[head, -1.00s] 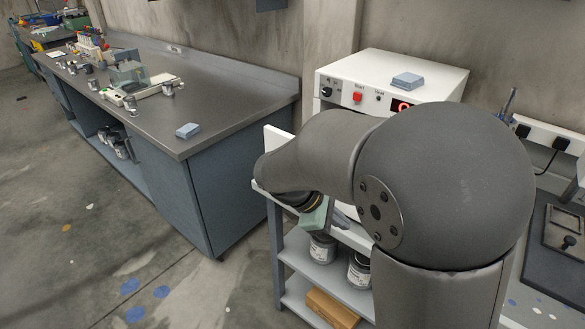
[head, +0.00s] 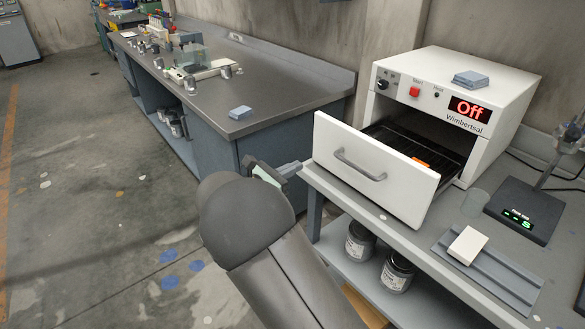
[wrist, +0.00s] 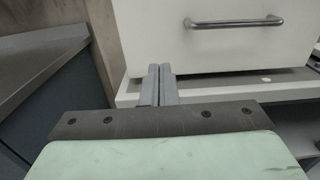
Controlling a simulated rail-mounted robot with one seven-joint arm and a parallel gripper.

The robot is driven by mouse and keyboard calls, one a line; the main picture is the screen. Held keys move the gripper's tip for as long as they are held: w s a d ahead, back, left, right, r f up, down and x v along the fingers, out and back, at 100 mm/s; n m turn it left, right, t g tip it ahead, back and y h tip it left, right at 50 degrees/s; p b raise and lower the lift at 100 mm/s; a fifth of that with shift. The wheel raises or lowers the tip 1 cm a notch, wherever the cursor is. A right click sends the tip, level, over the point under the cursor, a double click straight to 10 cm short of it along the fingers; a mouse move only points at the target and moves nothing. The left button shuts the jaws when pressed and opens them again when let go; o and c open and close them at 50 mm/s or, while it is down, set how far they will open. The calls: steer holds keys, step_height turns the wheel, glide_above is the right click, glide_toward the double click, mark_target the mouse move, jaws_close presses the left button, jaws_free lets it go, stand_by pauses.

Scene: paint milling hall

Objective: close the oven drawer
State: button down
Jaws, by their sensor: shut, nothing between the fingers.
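The white oven (head: 447,115) stands on a grey bench, its red display reading "Off". Its drawer (head: 371,168) is pulled out, with a dark rack and an orange item (head: 420,162) visible inside. A grey bar handle (head: 360,166) crosses the drawer front. In the wrist view the drawer front (wrist: 215,45) and its handle (wrist: 234,22) are ahead and to the right. My gripper (head: 297,166) is at the drawer's left side, near its lower left edge; I cannot tell whether it touches. In the wrist view its fingers (wrist: 159,72) are together and empty, below and left of the handle.
A blue-grey box (head: 470,78) lies on the oven. Paint cans (head: 397,272) stand on the shelf below. A workbench (head: 250,85) is behind left.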

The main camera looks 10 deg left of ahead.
mark_target(330, 150)
steer(key=p+x, duration=0.1)
steer(key=x, duration=0.9)
steer(key=shift+w+d, duration=0.15)
steer(key=shift+d, duration=0.1)
